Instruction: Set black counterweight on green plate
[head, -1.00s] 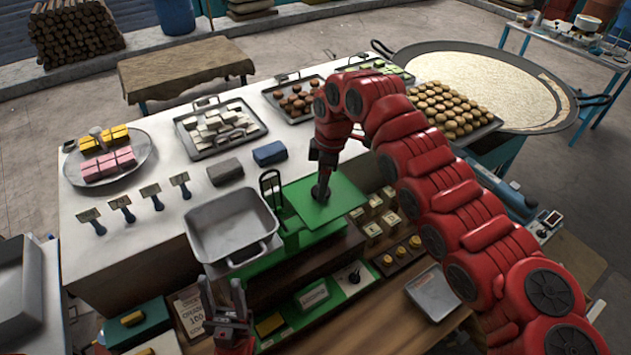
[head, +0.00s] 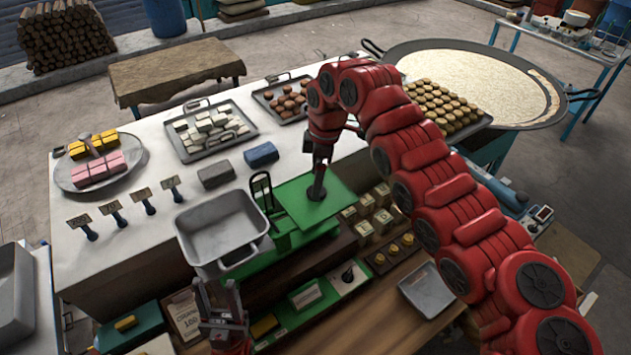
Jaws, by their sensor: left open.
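The green plate (head: 338,197) is the flat square top of a green scale on the counter. My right gripper (head: 318,183) points down over the plate. A small black piece (head: 316,193), which looks like the black counterweight, is at its tips, on or just above the plate. The fingers are dark and small, so I cannot tell whether they grip it. My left gripper (head: 222,305) is at the bottom left, pointing up, open and empty, in front of the grey metal pan (head: 222,230).
The grey pan sits on the scale's left side. Grey and blue blocks (head: 261,154) lie behind it. Trays of sweets (head: 210,132) fill the counter's back. Small weights (head: 392,250) and boxes stand on the shelf below. My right arm covers the right side.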

